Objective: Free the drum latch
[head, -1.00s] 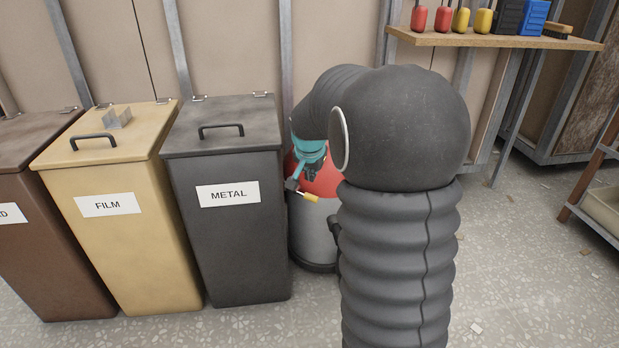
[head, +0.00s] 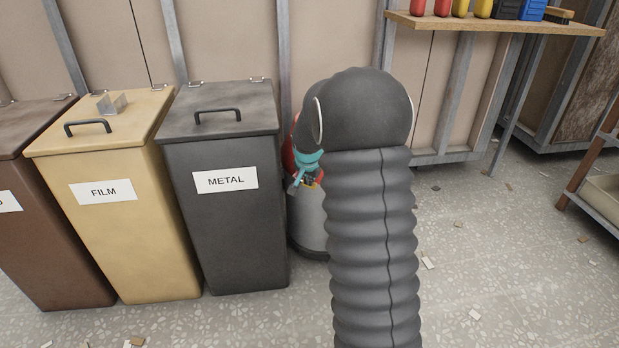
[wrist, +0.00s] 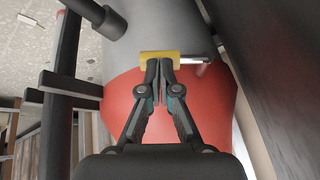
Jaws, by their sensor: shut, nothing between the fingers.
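The drum has a red lid (wrist: 115,100) and a grey body (wrist: 150,25). In the head view the drum (head: 308,225) stands behind my arm, right of the METAL bin, mostly hidden. The latch (wrist: 160,56) is a yellow grip with a bare metal bar at its right, at the edge of the lid in the wrist view. My gripper (wrist: 160,64) is shut and empty, with its fingertips right at the lower edge of the yellow grip. I cannot tell if they touch it. In the head view my gripper (head: 303,183) is small and partly hidden by my arm.
A dark METAL bin (head: 225,220) stands close to the drum's left. A yellow FILM bin (head: 118,230) and a brown bin (head: 50,215) follow leftward. A shelf (head: 500,27) is on the wall at right. Dark bars (wrist: 65,90) stand at left in the wrist view.

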